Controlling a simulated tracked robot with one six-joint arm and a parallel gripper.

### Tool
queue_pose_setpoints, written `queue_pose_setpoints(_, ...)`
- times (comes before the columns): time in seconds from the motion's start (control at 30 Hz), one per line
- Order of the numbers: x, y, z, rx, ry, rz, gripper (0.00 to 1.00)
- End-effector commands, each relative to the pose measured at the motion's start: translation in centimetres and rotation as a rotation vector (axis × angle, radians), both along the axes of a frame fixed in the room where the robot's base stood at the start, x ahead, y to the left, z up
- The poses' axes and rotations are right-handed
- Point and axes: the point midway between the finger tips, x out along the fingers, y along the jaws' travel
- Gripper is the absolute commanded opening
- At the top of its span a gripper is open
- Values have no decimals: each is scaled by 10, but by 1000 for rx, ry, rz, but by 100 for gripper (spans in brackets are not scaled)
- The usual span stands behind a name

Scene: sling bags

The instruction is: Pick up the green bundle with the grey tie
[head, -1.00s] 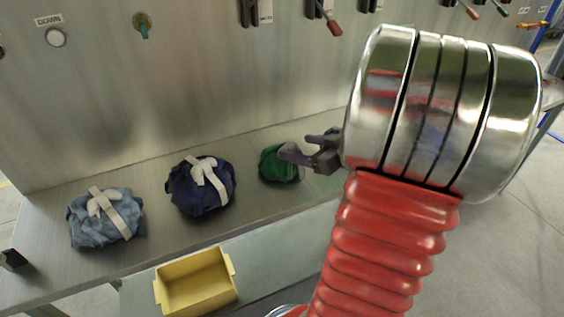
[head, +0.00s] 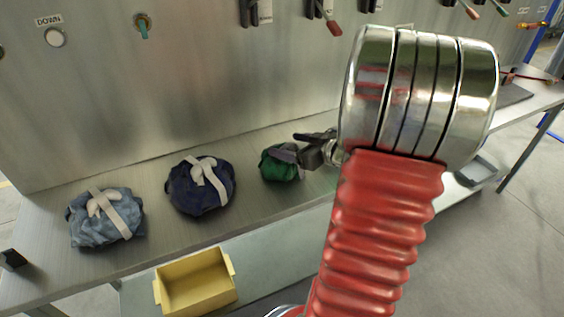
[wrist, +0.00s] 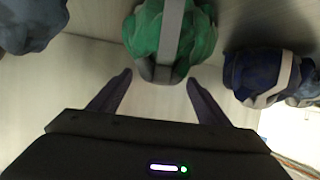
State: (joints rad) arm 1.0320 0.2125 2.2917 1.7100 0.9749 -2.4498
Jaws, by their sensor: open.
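The green bundle (head: 280,164) with its grey tie lies on the metal shelf, right of the dark blue bundle, in the head view. In the wrist view the green bundle (wrist: 142,38) is at the top middle, with the grey tie (wrist: 171,30) running over it. My gripper (head: 304,143) is at the bundle's right side in the head view and hides part of it. In the wrist view my gripper (wrist: 160,84) is open, its two fingers apart, one on each side below the bundle's near end. I cannot tell whether they touch it.
A dark blue bundle (head: 188,192) and a light blue bundle (head: 88,226), both with pale ties, lie left on the shelf (head: 150,245). A yellow bin (head: 197,285) stands lower in front. A metal panel with levers rises behind.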

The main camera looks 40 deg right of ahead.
Motion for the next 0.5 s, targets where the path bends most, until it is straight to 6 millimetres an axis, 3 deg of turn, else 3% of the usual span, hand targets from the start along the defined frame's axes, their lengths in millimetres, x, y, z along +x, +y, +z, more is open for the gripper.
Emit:
queue_pose_setpoints(0.27, 0, 0, 0, 0, 0, 0, 70)
queue_pose_setpoints(0.5, 0, 0, 0, 0, 0, 0, 53)
